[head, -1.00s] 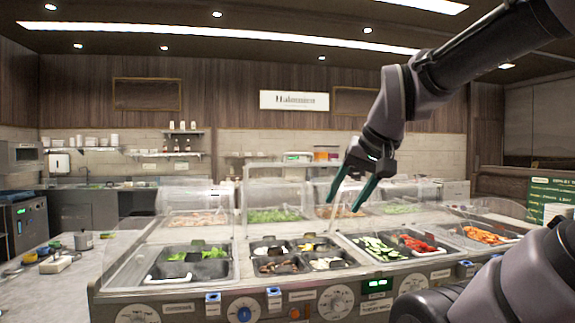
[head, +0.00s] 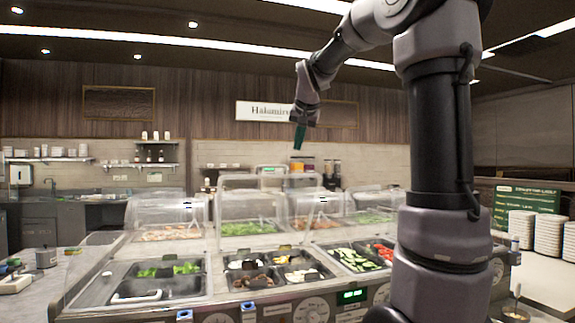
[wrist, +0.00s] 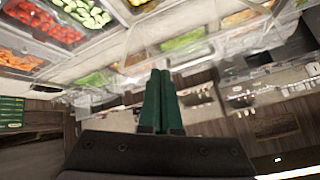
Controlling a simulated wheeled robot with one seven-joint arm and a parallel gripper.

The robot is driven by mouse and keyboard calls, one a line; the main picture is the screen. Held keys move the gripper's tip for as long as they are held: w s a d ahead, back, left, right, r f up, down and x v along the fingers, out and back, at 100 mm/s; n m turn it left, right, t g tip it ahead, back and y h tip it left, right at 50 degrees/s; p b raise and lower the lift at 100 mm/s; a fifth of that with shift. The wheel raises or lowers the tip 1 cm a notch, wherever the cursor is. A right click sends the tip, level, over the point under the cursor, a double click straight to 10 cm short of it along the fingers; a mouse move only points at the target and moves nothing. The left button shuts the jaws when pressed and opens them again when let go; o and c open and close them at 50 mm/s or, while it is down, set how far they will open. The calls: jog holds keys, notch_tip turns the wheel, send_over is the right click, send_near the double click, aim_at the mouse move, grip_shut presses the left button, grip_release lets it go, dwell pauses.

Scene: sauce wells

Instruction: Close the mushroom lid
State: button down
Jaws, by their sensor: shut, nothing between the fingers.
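My gripper (head: 298,138) is raised high above the counter, in front of the back wall, with its green fingers pointing down. In the wrist view my gripper (wrist: 160,75) has its two fingers together with nothing between them. Clear domed lids stand over the back row, among them the left lid (head: 166,207), a middle lid (head: 250,205) and another lid (head: 315,204). The front middle well (head: 277,270) holds white and brown pieces that may be mushrooms. I cannot tell which lid is the mushroom lid. The gripper is well apart from all lids.
A front left well (head: 158,282) holds green leaves, and a front right well (head: 352,258) holds cucumber slices and red pieces. Plate stacks (head: 549,235) stand on the right counter. The air around the gripper is clear.

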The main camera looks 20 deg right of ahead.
jog(key=w+d+r+h, duration=0.1)
jog(key=w+d+r, duration=0.1)
jog(key=w, duration=1)
send_over(288, 177)
jog(key=w+d, duration=0.2)
jog(key=w, duration=0.1)
jog(key=shift+m+t, duration=0.4)
jog(key=f, duration=0.6)
jog(key=shift+s+f, duration=0.25)
jog(key=shift+s+a+f, duration=0.75)
jog(key=shift+s+a, duration=0.05)
jog(key=shift+s, duration=0.15)
jog(key=shift+s+a+f, duration=0.2)
jog(key=shift+s+f, duration=0.1)
jog(key=shift+f, duration=0.05)
